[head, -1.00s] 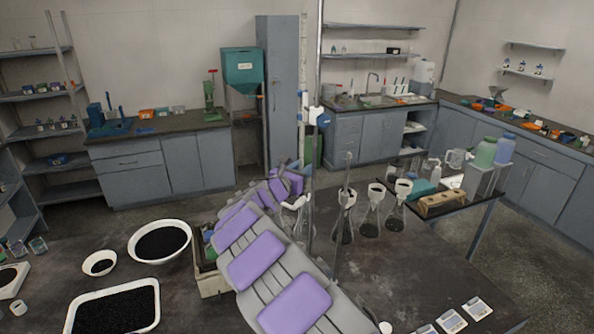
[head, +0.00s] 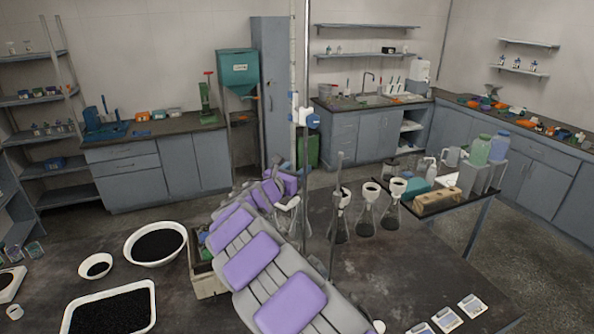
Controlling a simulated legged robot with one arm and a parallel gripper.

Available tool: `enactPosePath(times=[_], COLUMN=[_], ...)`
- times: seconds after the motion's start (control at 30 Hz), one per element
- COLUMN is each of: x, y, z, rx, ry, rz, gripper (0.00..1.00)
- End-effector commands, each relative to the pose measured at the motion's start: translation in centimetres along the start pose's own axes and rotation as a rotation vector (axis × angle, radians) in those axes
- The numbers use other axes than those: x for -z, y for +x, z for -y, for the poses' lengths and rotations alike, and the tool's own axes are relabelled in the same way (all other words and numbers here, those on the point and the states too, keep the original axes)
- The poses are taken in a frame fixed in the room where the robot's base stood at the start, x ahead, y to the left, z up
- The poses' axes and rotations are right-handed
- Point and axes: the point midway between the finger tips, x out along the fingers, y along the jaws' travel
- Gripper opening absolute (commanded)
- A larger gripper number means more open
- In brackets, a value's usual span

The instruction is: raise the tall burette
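The tall burette (head: 293,62) is a thin pale upright tube left of a dark metal stand rod (head: 305,60); its top is cut off by the picture's upper edge. A white and blue clamp piece (head: 308,119) sits on the stand. My grey and purple arm reaches from the bottom right across the bench to the foot of this stand. My gripper (head: 284,180) is at the arm's far end, low beside the burette's lower part. Its fingers are small and mostly hidden by my arm, so I cannot tell whether it touches the burette.
Flasks with white-rimmed tops (head: 367,212) stand right of the stand, beside a shorter rod (head: 335,215). A white tray (head: 66,318) and white bowl (head: 183,240) of black grains are at left. Bare bench lies right of my arm.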

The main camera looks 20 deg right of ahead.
Motion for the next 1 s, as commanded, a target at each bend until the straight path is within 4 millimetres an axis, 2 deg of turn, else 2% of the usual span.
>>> enactPosePath(times=[0.37,0.9,1.0], x=[0.0,-0.1,0.0], y=[-0.1,-5.4,-5.9], z=[-0.1,-0.2,-0.2], rx=[-0.002,-0.005,-0.004], ry=[-0.001,-0.001,-0.001], rz=[0.000,0.000,0.000], gripper=[0.47,0.47,0.47])
